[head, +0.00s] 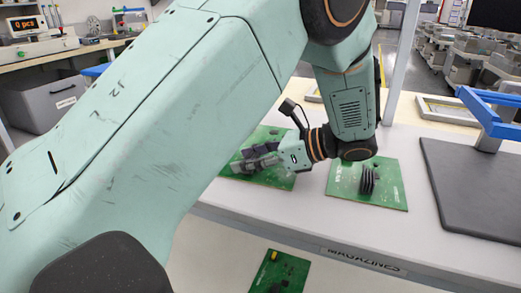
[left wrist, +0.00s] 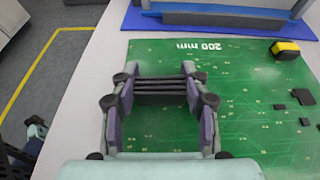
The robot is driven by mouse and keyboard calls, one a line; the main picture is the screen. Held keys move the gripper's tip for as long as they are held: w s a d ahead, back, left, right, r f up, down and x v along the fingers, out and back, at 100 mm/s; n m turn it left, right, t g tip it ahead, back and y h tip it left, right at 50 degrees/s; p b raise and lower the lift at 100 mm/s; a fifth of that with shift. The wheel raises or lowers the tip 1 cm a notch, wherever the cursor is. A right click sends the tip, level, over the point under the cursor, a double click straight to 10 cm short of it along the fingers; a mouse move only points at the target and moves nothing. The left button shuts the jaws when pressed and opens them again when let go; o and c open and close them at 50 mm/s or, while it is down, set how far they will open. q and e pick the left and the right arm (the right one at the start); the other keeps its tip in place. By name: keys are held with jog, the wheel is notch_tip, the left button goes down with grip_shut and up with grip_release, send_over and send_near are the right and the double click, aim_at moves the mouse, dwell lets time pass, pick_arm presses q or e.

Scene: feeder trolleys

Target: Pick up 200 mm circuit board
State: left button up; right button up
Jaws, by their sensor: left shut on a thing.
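The 200 mm circuit board (head: 266,134) is a green board lying on the white bench, partly hidden behind my left arm and gripper. In the left wrist view the board (left wrist: 245,125) carries a white "200 mm" label, a black finned block (left wrist: 160,87), small black chips and a yellow and black part (left wrist: 285,49). My left gripper (head: 254,163) is over this board. In the left wrist view my left gripper (left wrist: 158,94) has its fingers on either side of the finned block and is shut on it. The board appears flat on the bench. My right gripper is not in view.
A second green board (head: 394,194) with a black finned block lies just to the right. A third board (head: 292,271) is lower, below the "MAGAZINES" edge (head: 362,259). A dark mat (head: 470,205) and blue frame (head: 488,108) stand farther right.

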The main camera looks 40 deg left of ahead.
pick_arm(q)
grip_shut()
jog(key=shift+w+r, duration=0.1)
